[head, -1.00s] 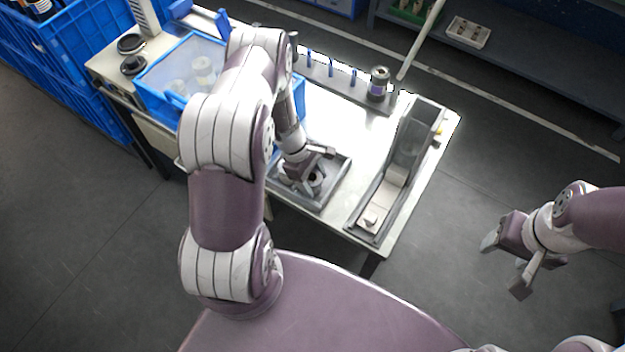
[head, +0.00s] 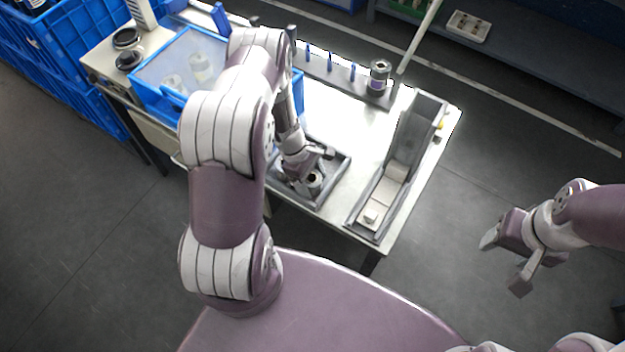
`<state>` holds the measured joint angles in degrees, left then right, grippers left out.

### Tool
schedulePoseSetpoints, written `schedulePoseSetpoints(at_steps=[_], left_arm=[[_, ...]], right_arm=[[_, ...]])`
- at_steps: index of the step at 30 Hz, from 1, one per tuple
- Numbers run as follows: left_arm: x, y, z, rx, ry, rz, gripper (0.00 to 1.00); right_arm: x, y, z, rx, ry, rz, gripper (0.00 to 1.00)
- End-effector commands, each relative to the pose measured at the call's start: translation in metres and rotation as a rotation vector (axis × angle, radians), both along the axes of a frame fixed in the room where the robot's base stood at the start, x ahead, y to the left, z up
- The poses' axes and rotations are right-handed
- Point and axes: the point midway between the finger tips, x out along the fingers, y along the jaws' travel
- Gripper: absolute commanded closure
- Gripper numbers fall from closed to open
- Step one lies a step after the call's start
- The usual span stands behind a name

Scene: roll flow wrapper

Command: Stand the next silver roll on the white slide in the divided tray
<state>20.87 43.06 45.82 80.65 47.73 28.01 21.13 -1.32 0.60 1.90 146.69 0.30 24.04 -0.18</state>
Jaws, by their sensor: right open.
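The grey divided tray (head: 338,180) lies on the table's front part. My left gripper (head: 312,168) is low over it, and its arm covers the tray's left part. A small round roll end (head: 315,180) shows in the tray by the fingers. Whether the fingers hold it I cannot tell. The white slide (head: 383,197) runs down a grey channel to the right of the tray. A small pale piece (head: 371,214) is at its lower end; I cannot tell if it is a roll. My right gripper (head: 508,262) is open and empty, off the table at the right.
A blue bin (head: 160,112) with pale rolls inside stands behind my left arm. A dark rack (head: 345,84) with blue pegs and one upright roll (head: 380,72) runs along the back edge. Bare table lies between tray and channel.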

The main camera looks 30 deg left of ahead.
Motion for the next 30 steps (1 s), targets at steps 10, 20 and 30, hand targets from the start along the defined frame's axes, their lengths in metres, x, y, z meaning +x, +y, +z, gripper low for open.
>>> schedulePoseSetpoints(at_steps=[10,20,30], left_arm=[[0.003,0.022,0.063,0.001,-0.006,0.004,0.28],[0.003,0.043,0.122,0.005,-0.008,-0.016,0.28],[-0.065,-0.043,0.259,0.329,-0.346,-1.255,0.28]], right_arm=[[0.0,0.0,0.01,0.0,0.0,0.0,0.4],[0.0,0.0,0.01,0.0,0.0,0.0,0.4],[0.0,0.0,0.01,0.0,0.0,0.0,0.4]])
